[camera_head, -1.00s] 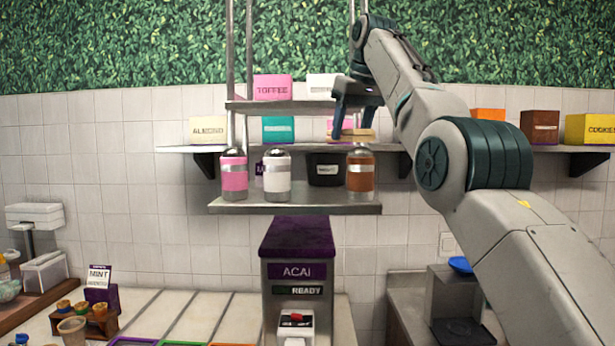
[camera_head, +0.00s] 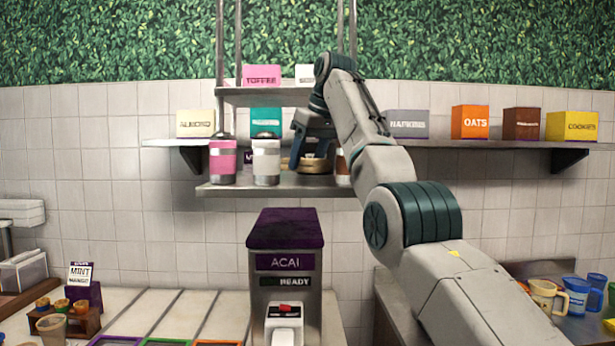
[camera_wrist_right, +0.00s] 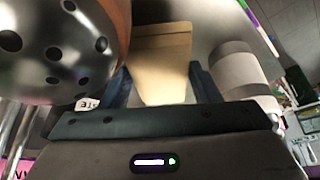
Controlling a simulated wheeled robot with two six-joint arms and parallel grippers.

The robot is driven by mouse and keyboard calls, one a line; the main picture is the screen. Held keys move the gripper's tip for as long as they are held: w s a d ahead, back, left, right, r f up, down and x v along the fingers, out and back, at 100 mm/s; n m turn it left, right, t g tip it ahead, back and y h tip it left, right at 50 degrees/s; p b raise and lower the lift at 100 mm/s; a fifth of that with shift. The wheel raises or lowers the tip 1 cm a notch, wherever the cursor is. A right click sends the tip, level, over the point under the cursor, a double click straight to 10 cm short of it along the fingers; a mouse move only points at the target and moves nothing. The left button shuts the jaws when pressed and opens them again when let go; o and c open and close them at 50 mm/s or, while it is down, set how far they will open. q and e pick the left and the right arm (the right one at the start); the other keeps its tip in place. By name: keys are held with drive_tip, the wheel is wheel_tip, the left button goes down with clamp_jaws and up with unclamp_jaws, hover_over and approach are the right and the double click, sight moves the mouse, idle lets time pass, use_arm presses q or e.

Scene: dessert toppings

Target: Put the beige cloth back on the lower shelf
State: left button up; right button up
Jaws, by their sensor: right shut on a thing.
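The beige cloth (camera_head: 312,165) is a small tan folded piece. My right gripper (camera_head: 308,158) is shut on it, just above the lower shelf (camera_head: 265,190), between the white-labelled bottle (camera_head: 266,165) and the brown bottle (camera_head: 343,168). In the right wrist view the cloth (camera_wrist_right: 162,65) lies between the two dark fingers. Whether it touches the shelf cannot be told. My forearm partly hides the brown bottle. My left gripper is not in view.
A pink bottle (camera_head: 222,163) stands on the lower shelf at the left. The upper shelf (camera_head: 265,97) is close above, with a toffee box (camera_head: 262,75). In the right wrist view a perforated metal lid (camera_wrist_right: 60,45) is close at left. The acai machine (camera_head: 285,262) stands below.

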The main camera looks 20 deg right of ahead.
drive_tip(key=shift+f, duration=0.75)
drive_tip(key=shift+w+d+f, duration=0.15)
drive_tip(key=shift+w+f, duration=0.05)
drive_tip(key=shift+f, duration=0.15)
drive_tip(key=shift+s, duration=0.1)
drive_tip(key=shift+s+f+b, duration=0.1)
drive_tip(key=shift+b, duration=0.35)
drive_tip(key=o, duration=0.9)
drive_tip(key=shift+r+p, duration=0.4)
drive_tip(key=p+v, duration=0.3)
drive_tip(key=v, duration=0.8)
drive_tip(key=shift+s+r, duration=0.1)
drive_tip(key=shift+r, duration=0.1)
